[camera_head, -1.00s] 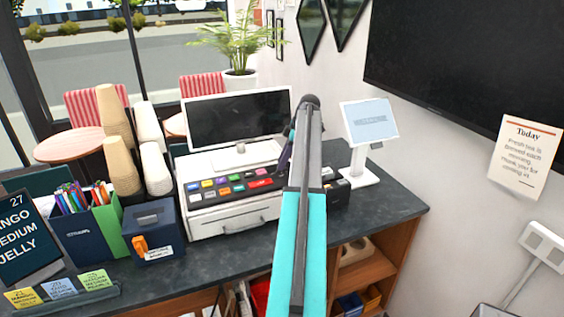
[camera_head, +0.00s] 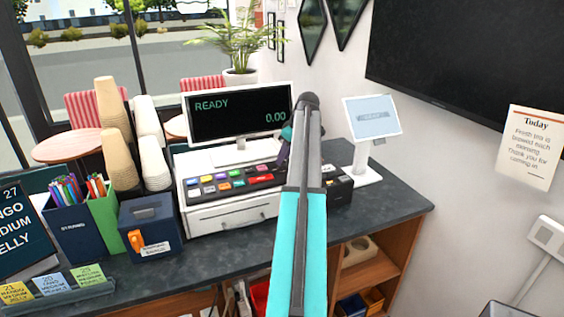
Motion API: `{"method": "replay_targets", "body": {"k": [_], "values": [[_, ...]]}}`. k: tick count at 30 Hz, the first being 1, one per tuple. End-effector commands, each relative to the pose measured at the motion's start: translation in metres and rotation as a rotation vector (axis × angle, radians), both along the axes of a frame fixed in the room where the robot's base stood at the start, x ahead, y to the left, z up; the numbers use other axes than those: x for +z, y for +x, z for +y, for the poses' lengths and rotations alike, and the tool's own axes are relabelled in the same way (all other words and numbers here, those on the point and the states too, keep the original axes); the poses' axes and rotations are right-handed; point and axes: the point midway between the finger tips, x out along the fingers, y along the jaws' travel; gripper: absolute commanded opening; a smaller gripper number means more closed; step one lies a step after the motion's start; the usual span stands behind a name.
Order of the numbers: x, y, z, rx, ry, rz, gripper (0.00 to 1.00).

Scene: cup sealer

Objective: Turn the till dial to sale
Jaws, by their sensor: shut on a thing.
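My arm reaches forward from the bottom of the view to the till's right end. My gripper (camera_head: 284,148) is at that end, mostly hidden behind my own arm; only a bit of its dark purple and teal side shows. The till dial is hidden there, so its pointer cannot be seen. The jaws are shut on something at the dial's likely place.
A small white tablet stand (camera_head: 371,128) is right of my arm, with a black box (camera_head: 338,188) nearer. Left of the till are a blue box (camera_head: 151,228), straw holders (camera_head: 74,228) and stacked cups (camera_head: 119,155). The counter's right end (camera_head: 397,195) is clear.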

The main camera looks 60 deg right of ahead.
Motion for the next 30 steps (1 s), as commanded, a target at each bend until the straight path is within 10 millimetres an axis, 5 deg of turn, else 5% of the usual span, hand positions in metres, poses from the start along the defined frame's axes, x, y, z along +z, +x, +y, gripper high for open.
{"method": "replay_targets", "body": {"k": [10, 26, 27, 30], "values": [[-0.0013, -0.0016, 0.0022, -0.179, 0.001, 0.004, 0.04], [-0.0007, -0.0014, 0.0021, -0.213, 0.002, 0.005, 0.04], [-0.0008, -0.0014, 0.0022, -0.212, 0.003, 0.005, 0.31], [-0.0006, -0.0011, 0.0021, -0.212, 0.001, 0.004, 0.44]]}}
